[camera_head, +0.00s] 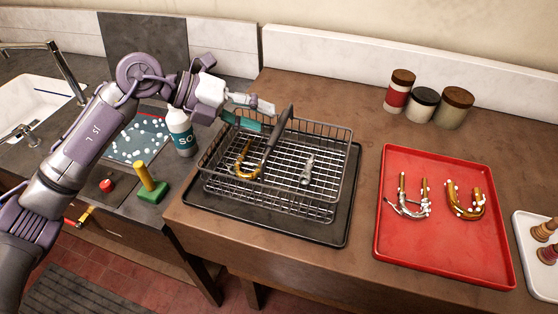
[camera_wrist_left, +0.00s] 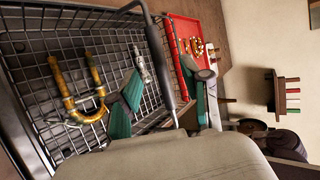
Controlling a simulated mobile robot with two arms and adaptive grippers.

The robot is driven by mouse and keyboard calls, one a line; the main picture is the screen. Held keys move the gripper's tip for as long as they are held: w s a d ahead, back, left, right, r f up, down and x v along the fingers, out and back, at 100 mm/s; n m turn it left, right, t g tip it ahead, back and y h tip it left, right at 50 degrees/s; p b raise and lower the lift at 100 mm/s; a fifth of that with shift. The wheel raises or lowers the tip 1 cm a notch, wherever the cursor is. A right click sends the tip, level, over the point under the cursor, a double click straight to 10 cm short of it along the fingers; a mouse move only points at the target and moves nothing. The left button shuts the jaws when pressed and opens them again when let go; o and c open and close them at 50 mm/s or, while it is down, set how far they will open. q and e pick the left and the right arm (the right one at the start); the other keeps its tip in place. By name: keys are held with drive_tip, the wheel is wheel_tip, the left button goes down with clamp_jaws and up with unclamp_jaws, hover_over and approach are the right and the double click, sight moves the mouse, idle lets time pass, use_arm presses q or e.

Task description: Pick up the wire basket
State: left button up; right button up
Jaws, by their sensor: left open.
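The wire basket (camera_head: 335,135) is a dark rectangular mesh basket with an upright bail handle (camera_head: 279,130) with a thick dark grip. It stands on a black tray (camera_head: 345,215) on the brown worktop. Inside it lie a brass U-shaped tube (camera_head: 247,172) and a small silver part (camera_head: 307,170). My left gripper (camera_head: 266,116) is open at the basket's back left, with its fingertips close to the handle. In the left wrist view, the handle (camera_wrist_left: 161,65) runs between the spread teal fingers (camera_wrist_left: 165,98); I cannot tell whether either touches it. My right gripper is out of view.
A red tray (camera_head: 440,255) with a silver and a brass U-tube lies to the right. Several lidded jars (camera_head: 422,105) stand behind it. A labelled bottle (camera_head: 181,133) and a green block with a yellow handle (camera_head: 150,185) stand left of the basket.

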sight(280, 122)
use_arm(q)
drive_tip(key=p+x, duration=0.2)
drive_tip(key=x, duration=0.2)
drive_tip(key=shift+d+f, duration=0.15)
drive_tip(key=shift+d, duration=0.2)
drive_tip(key=shift+w+d+f, duration=0.1)
drive_tip(key=shift+d+f, duration=0.15)
drive_tip(key=shift+d, duration=0.05)
drive_tip(key=shift+a, duration=0.1)
clamp_jaws()
drive_tip(key=shift+r, duration=0.15)
